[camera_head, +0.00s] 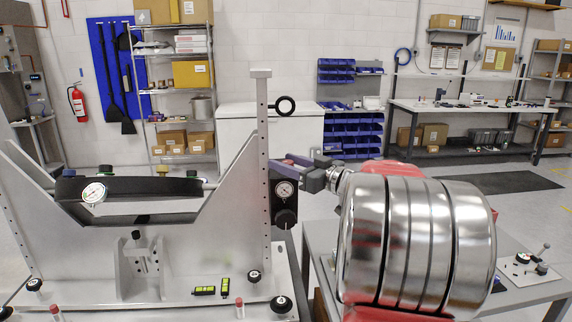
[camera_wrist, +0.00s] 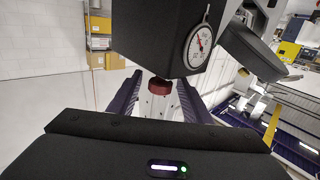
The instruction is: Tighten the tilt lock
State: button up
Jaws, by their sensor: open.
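The mirror fixture (camera_head: 215,215) is a grey metal frame with a tall perforated post (camera_head: 263,150). On its right side a black box carries a round dial gauge (camera_head: 284,189), with a black knob (camera_head: 286,217) below it. I cannot tell for sure which part is the tilt lock. My gripper (camera_head: 292,168) is open beside the box's upper part. In the wrist view the gauge (camera_wrist: 198,45) is close, and a dark red collar (camera_wrist: 160,86) shows between the two fingers (camera_wrist: 158,103); I cannot tell whether they touch it. My arm's silver links hide the area to the right.
Another gauge (camera_head: 94,193) sits at the fixture's left. Numbered black knobs, such as one marked 4 (camera_head: 281,304), and red-capped pieces (camera_head: 240,308) stand on the base. A side table (camera_head: 535,290) is at the right.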

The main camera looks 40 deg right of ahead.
jog(key=shift+c, duration=0.7)
jog(key=c, duration=0.9)
jog(key=shift+a, duration=0.1)
jog(key=shift+c, duration=0.2)
